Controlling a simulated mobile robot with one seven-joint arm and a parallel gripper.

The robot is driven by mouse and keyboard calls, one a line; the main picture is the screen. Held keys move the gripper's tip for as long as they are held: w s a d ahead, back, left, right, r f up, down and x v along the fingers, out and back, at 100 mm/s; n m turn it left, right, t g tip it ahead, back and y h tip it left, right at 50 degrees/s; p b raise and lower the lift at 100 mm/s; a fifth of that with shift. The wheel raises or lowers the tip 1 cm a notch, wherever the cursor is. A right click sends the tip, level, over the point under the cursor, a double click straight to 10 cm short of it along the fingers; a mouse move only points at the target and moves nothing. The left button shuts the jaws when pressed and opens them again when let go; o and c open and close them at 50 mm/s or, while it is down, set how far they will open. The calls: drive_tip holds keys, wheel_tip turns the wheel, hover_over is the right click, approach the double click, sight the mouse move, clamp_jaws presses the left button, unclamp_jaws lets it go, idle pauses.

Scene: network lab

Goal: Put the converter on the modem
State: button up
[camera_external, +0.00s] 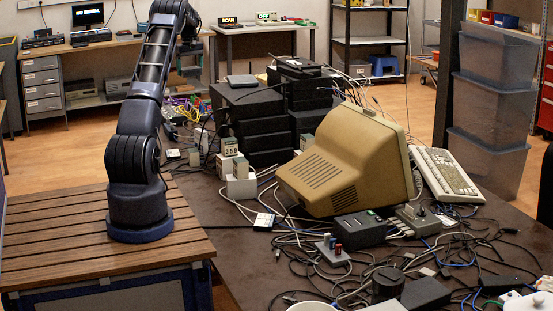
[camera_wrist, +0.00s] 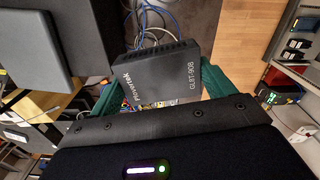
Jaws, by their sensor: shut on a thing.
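A dark grey box with white lettering, likely the converter (camera_wrist: 165,72), is between the green fingers of my gripper (camera_wrist: 160,82) in the wrist view. My gripper is shut on it. In the external view my gripper (camera_external: 190,60) is raised at the upper left, behind the table's cluttered far end; the held box is small and hard to make out there. I cannot tell for sure which device is the modem. A dark box with small green lights (camera_external: 360,229) sits in front of the beige monitor, and black boxes (camera_external: 262,125) are stacked behind it.
The beige CRT monitor (camera_external: 335,165) stands tilted mid-table. Tangled cables (camera_external: 290,250) cover the front, with a keyboard (camera_external: 447,176) at right. White adapters (camera_external: 240,185) stand left of the monitor. A strip of table (camera_external: 215,225) at left is bare.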

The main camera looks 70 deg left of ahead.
wheel_tip(320, 180, up, 12)
drive_tip(key=w+d+m, duration=0.5)
drive_tip(key=w+d, duration=2.2)
drive_tip(key=w, duration=0.4)
drive_tip(key=w+d+m, duration=0.2)
drive_tip(key=w+d, duration=0.3)
drive_tip(key=d, duration=1.1)
drive_tip(key=w+d+f+m, duration=0.15)
drive_tip(key=w+d, duration=0.45)
drive_tip(key=d, duration=1)
drive_tip(key=w+d+r+m, duration=0.1)
drive_tip(key=w+d+m, duration=0.3)
drive_tip(key=d, duration=2.6)
drive_tip(key=m, duration=0.8)
hover_over(420, 292)
wheel_tip(420, 292, down, 38)
drive_tip(key=shift+a+f, duration=0.1)
drive_tip(key=shift+f, duration=0.05)
drive_tip(key=shift+f, duration=0.15)
